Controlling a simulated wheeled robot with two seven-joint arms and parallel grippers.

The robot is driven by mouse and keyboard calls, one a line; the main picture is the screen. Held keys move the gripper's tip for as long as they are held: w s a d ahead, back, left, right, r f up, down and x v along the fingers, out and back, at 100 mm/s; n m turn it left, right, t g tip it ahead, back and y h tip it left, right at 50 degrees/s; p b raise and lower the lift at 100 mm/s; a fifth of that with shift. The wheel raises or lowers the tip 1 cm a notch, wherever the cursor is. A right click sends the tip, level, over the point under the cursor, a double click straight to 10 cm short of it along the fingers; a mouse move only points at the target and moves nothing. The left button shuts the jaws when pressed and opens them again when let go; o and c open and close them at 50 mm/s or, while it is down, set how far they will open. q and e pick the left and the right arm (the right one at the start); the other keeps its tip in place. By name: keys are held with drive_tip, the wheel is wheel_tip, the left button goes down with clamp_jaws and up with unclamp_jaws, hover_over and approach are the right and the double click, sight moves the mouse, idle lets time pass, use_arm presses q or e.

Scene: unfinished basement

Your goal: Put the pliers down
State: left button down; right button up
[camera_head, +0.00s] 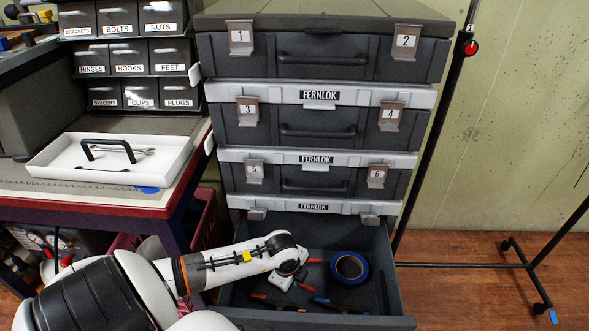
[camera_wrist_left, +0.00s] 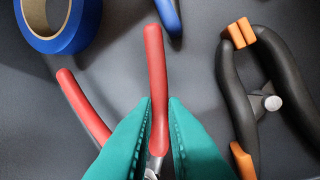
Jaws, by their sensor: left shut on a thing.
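The red-handled pliers (camera_wrist_left: 157,70) are between the teal fingers of my left gripper (camera_wrist_left: 160,112) in the left wrist view. The fingers are shut on one handle; the other handle sticks out to the left, and the jaws are mostly hidden. In the head view my left gripper (camera_head: 298,272) is in or just over the open bottom drawer (camera_head: 383,300), and a red handle (camera_head: 315,260) shows beside it. I cannot tell whether the pliers touch the drawer floor. My right gripper is not in view.
A blue tape roll (camera_head: 361,270) lies in the drawer to the right. A black-and-orange tool (camera_wrist_left: 230,90) and a blue-handled tool (camera_wrist_left: 169,15) lie close by. Shut drawers (camera_head: 318,130) stack above. A white tray (camera_head: 60,162) sits on the left bench.

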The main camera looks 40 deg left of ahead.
sight(294, 291)
use_arm(q)
wheel_tip(294, 291, down, 3)
drive_tip(key=shift+r+b, duration=0.15)
drive_tip(key=shift+b, duration=0.2)
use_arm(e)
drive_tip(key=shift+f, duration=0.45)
use_arm(q)
drive_tip(key=c, duration=1.5)
unclamp_jaws()
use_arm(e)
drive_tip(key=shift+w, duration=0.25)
